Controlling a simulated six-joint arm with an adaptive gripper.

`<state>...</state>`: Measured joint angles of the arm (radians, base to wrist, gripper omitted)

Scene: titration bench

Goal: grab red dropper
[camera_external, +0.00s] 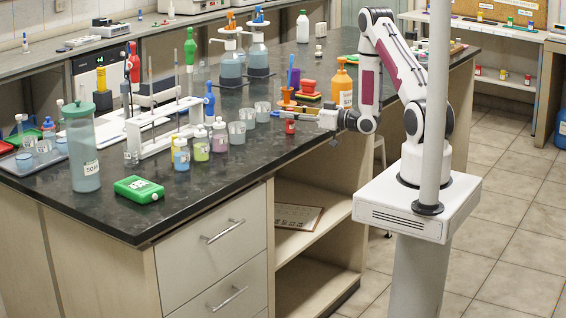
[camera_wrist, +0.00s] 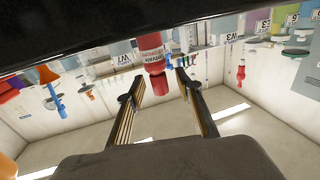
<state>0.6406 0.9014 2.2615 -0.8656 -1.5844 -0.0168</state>
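A small red dropper bottle (camera_external: 289,127) stands on the dark bench near its right edge, at the end of my gripper (camera_external: 300,114). In the wrist view the scene appears upside down. There the red dropper bottle (camera_wrist: 152,48), with a white label, has its narrow red top pointing down the picture. The two fingers of my gripper (camera_wrist: 158,86) are spread, with the red top in the gap between their tips. A gap shows on each side, and I see no contact. The fingers look level in the outside view, around the height of the bottle's upper part.
Beakers (camera_external: 237,132) and several small coloured bottles (camera_external: 201,145) stand left of the gripper. A blue tool (camera_external: 293,77) rises near the fingers. The bench front (camera_external: 215,185) is clear.

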